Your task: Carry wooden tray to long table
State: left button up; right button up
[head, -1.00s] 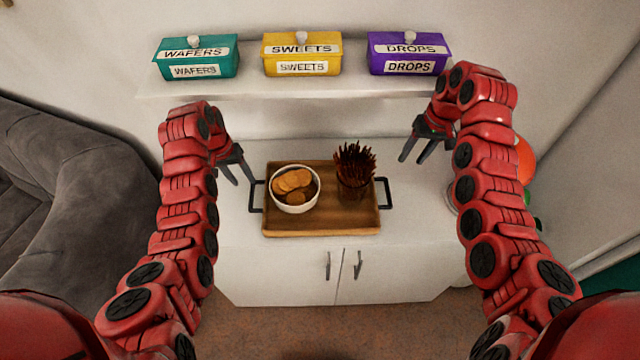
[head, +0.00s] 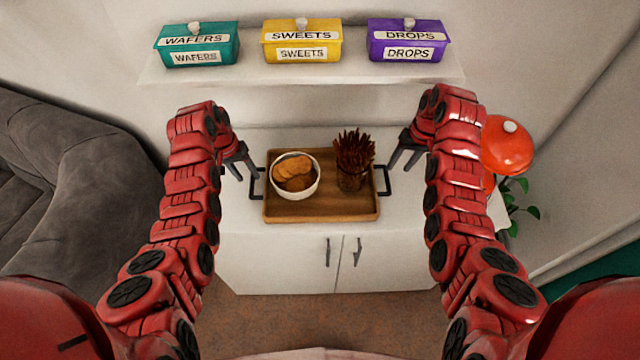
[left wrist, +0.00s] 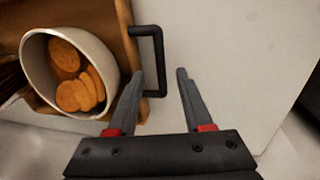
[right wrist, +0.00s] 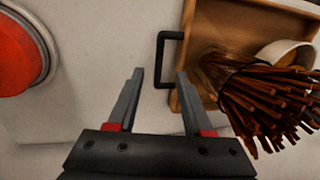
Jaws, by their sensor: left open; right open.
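The wooden tray (head: 320,210) lies flat on the white cabinet, with a dark handle at each end. It carries a white bowl of round biscuits (head: 295,175) on its left and a bundle of dark sticks (head: 354,160) on its right. The long table is not recognisable.
A shelf (head: 300,78) above the cabinet holds teal (head: 196,45), yellow (head: 301,42) and purple (head: 408,41) lidded boxes. A red round-topped object (head: 508,146) and a plant (head: 520,200) are at right. A grey sofa (head: 80,190) stands at left. The cabinet top (head: 235,215) is otherwise mostly clear.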

aim_at(252, 182)
pick_arm(q)
jog(key=f, duration=0.3)
jog(key=shift+d+f, duration=0.35)
pick_arm(e)
jog(key=f, duration=0.3)
jog(key=a+f, duration=0.1)
jog(key=f, duration=0.4)
jog(key=shift+a+f, duration=0.3)
jog(key=shift+a, duration=0.05)
pick_arm(q)
grip_shut()
pick_arm(e)
grip_shut()
